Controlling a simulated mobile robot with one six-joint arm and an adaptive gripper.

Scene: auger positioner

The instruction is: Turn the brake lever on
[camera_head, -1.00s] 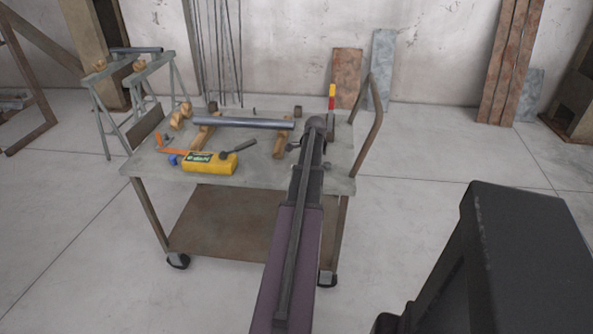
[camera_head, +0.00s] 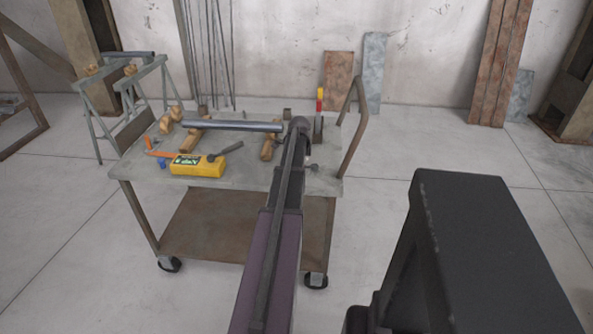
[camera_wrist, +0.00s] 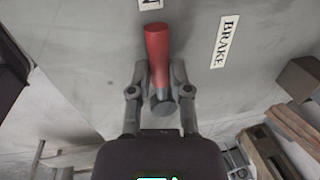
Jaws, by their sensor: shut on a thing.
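In the wrist view, the brake lever's handle is a red grip (camera_wrist: 157,50) with a grey rounded end (camera_wrist: 162,105) towards the camera. My gripper (camera_wrist: 160,75) is shut on the handle, with one finger on each side of it. A white label reading BRAKE (camera_wrist: 225,41) is on the grey panel (camera_wrist: 95,50) to the right of the handle. A second label (camera_wrist: 151,4) is cut off at the top edge, and only an N can be read. I cannot make out my gripper or this handle in the head view.
In the head view, a cart (camera_head: 235,182) carries a metal bar (camera_head: 232,126), a yellow box (camera_head: 197,165) and small tools. A purple beam (camera_head: 266,260) reaches over its front, and a large black body (camera_head: 480,245) fills the lower right.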

